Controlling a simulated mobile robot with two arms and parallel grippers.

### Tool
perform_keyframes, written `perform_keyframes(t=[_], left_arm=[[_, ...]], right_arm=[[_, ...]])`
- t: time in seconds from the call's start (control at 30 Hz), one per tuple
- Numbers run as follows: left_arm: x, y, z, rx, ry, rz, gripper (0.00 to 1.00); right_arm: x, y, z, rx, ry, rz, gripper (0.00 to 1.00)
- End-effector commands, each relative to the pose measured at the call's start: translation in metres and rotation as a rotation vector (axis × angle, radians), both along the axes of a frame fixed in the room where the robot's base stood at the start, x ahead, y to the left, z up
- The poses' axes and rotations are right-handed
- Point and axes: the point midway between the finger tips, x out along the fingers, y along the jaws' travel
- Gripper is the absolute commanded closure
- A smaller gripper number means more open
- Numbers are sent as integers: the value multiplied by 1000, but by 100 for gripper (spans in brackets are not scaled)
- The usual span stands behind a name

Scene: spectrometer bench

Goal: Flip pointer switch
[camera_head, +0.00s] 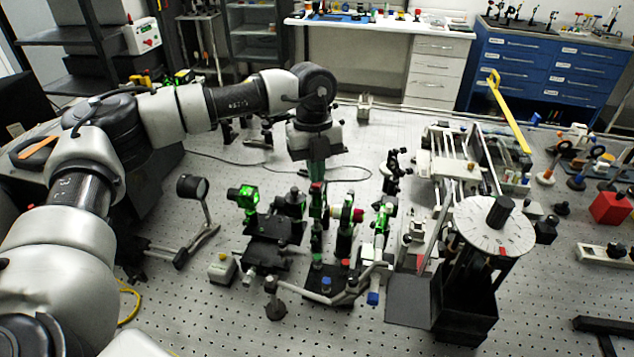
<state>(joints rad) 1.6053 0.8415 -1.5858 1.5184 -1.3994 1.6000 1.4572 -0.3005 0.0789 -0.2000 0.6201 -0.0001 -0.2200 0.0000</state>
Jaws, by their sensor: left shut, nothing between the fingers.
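My left arm reaches in from the left, and its gripper (317,180) points down over the optics in the middle of the bench. It is shut and empty; its fingertips are hard to tell from the posts behind them. Below and around it stand black mounts with green-lit optics (248,196) and a red-ringed part (346,214). No part can be clearly told as the pointer switch. A small pale box with a yellow top (222,267) stands left of the mounts. A white round dial with a black knob (500,211) is at the right. My right gripper is out of view.
A round lens on a stand (193,188) is left of the mounts. The perforated bench top (190,318) is mostly clear at the front left.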

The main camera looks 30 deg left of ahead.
Motion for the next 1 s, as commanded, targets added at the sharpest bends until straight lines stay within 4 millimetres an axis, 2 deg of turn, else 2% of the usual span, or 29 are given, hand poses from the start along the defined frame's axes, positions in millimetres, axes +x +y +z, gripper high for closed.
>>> perform_keyframes(t=[1.0], left_arm=[[0,0,-16,0,0,0,100]], right_arm=[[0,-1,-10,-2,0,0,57]])
